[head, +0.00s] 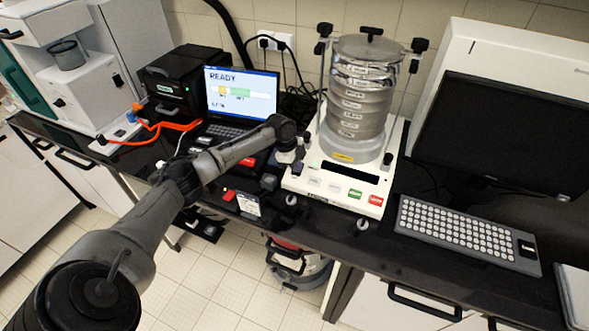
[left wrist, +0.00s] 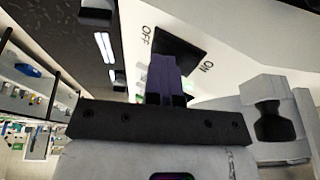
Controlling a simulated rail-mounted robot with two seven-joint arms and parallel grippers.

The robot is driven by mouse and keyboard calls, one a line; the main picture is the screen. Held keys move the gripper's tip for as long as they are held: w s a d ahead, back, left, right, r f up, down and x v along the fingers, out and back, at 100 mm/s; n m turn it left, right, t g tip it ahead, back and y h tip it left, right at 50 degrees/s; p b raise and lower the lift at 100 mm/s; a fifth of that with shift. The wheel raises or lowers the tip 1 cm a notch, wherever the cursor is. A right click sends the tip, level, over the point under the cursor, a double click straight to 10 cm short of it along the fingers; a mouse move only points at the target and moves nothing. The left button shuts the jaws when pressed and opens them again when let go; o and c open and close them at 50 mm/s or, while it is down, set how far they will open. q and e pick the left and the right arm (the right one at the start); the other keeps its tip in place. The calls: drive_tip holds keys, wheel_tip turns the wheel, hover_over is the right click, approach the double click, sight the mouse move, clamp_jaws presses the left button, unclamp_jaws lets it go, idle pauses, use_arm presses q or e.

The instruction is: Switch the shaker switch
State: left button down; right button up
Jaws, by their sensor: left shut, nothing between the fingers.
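The sieve shaker stands on the black bench in the head view, with a stack of metal sieves (head: 358,98) on a white base (head: 330,185). My left gripper (head: 296,166) is at the left side of that base. In the left wrist view, the black shaker switch (left wrist: 187,45) sits in the white housing between the labels OFF and ON. My left gripper's fingers (left wrist: 165,75) are shut and empty, and overlap the switch's lower left part. I cannot tell whether they touch it or which way it is set. In the head view the switch is hidden. My right gripper is out of view.
A laptop (head: 240,95) showing READY and a black printer-like box (head: 180,85) stand left of the shaker. A monitor (head: 505,135) and keyboard (head: 465,235) stand to its right. Small items, including a card stand (head: 248,205), lie near the bench's front edge.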

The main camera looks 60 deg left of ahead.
use_arm(q)
drive_tip(key=shift+w+a, duration=0.25)
drive_tip(key=shift+a, duration=0.1)
wheel_tip(320, 180, up, 5)
drive_tip(key=p, duration=0.5)
drive_tip(key=shift+s+d+f, duration=0.1)
drive_tip(key=shift+d+f, duration=0.05)
drive_tip(key=shift+s+r, duration=0.25)
drive_tip(key=shift+r, duration=0.05)
drive_tip(key=v, duration=0.9)
drive_tip(key=shift+b, duration=0.4)
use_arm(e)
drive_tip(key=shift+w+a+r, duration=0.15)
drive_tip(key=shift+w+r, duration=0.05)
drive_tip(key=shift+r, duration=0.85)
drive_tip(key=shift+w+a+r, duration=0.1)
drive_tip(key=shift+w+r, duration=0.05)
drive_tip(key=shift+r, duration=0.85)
use_arm(q)
drive_tip(key=shift+w, duration=0.15)
